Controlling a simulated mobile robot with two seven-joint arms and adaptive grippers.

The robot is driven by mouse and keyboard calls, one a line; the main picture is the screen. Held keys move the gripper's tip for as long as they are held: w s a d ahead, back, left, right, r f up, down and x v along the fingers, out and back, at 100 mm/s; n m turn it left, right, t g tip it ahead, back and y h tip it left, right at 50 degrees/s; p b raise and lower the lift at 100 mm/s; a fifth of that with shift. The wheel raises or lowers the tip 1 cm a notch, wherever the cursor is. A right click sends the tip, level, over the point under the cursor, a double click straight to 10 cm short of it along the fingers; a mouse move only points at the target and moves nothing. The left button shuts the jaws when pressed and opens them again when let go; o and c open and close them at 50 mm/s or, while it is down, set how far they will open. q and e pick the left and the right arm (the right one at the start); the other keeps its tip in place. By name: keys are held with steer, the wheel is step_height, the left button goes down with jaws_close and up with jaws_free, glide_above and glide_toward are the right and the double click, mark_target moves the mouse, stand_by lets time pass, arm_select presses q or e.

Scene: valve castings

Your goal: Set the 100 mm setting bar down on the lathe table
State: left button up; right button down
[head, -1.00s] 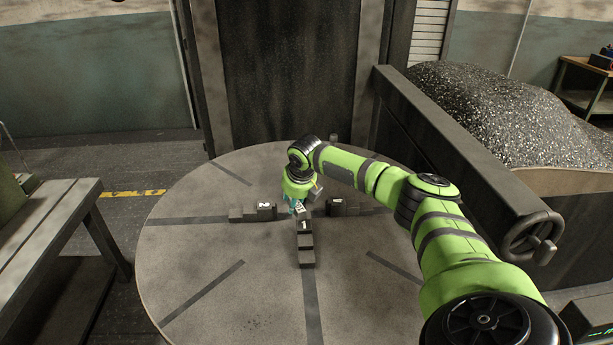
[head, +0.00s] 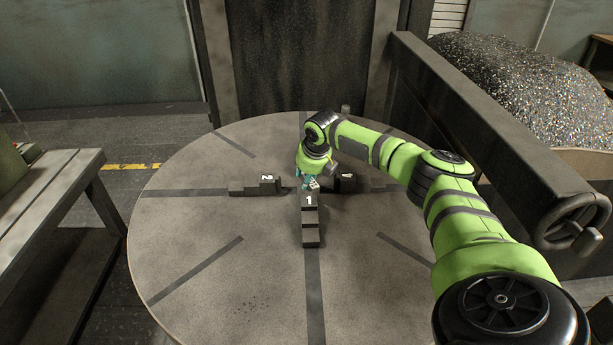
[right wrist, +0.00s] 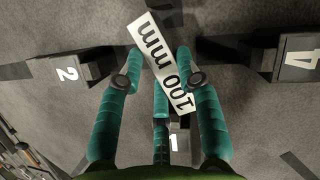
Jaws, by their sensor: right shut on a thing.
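The 100 mm setting bar (right wrist: 160,65) is a pale bar with "100 mm" in black, tilted in the right wrist view. My right gripper (head: 311,184) is shut on it, its teal fingers (right wrist: 162,88) around the bar. In the head view the bar (head: 314,184) is a small pale piece at the fingertips, over the middle of the round grey lathe table (head: 215,265). Whether it touches the table is unclear. My left gripper is not in view.
Dark stepped jaws stand around the table's middle: jaw 1 (head: 311,222) in front, jaw 2 (head: 255,186) left, jaw 4 (head: 346,182) right. The front of the table is clear. A beam with a handwheel (head: 572,222) runs along the right.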

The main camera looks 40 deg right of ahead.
steer(key=shift+f+b, duration=0.35)
steer(key=shift+f, duration=0.15)
steer(key=shift+f, duration=0.5)
steer(key=c, duration=0.8)
jaws_free()
steer(key=shift+a, duration=0.1)
steer(key=shift+f, duration=0.1)
